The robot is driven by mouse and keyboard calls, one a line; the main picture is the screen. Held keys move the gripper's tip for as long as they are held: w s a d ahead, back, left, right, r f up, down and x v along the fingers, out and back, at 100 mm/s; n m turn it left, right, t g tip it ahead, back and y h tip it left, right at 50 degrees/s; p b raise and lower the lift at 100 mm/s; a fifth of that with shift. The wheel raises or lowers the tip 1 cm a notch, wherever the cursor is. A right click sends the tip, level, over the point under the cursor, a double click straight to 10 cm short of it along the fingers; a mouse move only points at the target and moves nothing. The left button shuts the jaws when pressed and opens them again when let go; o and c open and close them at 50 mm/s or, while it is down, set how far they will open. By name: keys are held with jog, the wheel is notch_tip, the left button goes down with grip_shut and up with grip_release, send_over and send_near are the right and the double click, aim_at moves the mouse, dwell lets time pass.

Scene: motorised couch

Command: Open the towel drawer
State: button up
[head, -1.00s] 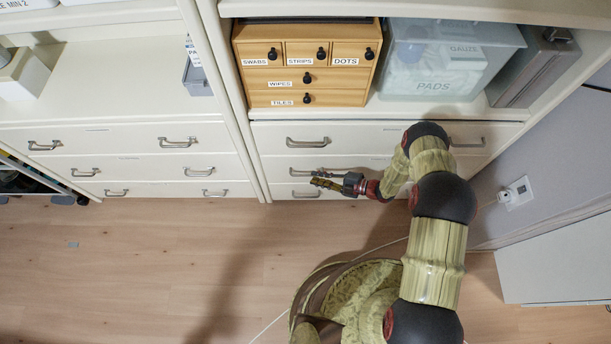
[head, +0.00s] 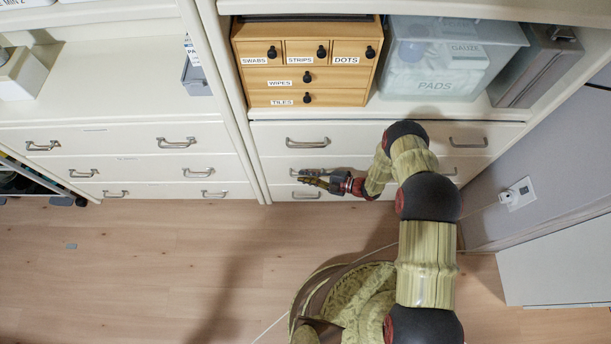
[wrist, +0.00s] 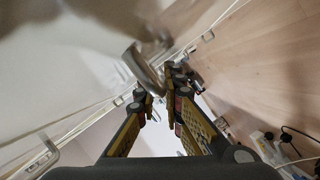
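The right cabinet has three white drawers stacked under its shelf, and all look shut. Their small labels are too faint to read, so I cannot tell which one is the towel drawer. The middle drawer (head: 350,164) has a metal handle at its left (head: 298,172) and one at its right. My gripper (head: 306,177) is at that left handle, reaching from the right. In the wrist view a curved metal handle (wrist: 143,68) reaches between the fingertips of my gripper (wrist: 162,92). The fingers are apart; I cannot tell whether they touch it.
Above the drawers stand a wooden organiser (head: 305,62) and a translucent PADS bin (head: 440,60). A left cabinet (head: 120,140) has more shut drawers. A wall outlet with a cable (head: 518,193) is at right. The wooden floor (head: 160,260) in front is mostly clear.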

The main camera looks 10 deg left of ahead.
jog(key=shift+s, duration=0.15)
grip_shut()
jog(key=s+d, duration=0.3)
jog(key=s, duration=1.1)
jog(key=s+d+p, duration=0.1)
jog(key=s+d, duration=0.2)
jog(key=s, duration=1)
jog(key=shift+s+d, duration=0.35)
jog(key=shift+o, duration=2)
grip_release()
jog(key=v, duration=1.2)
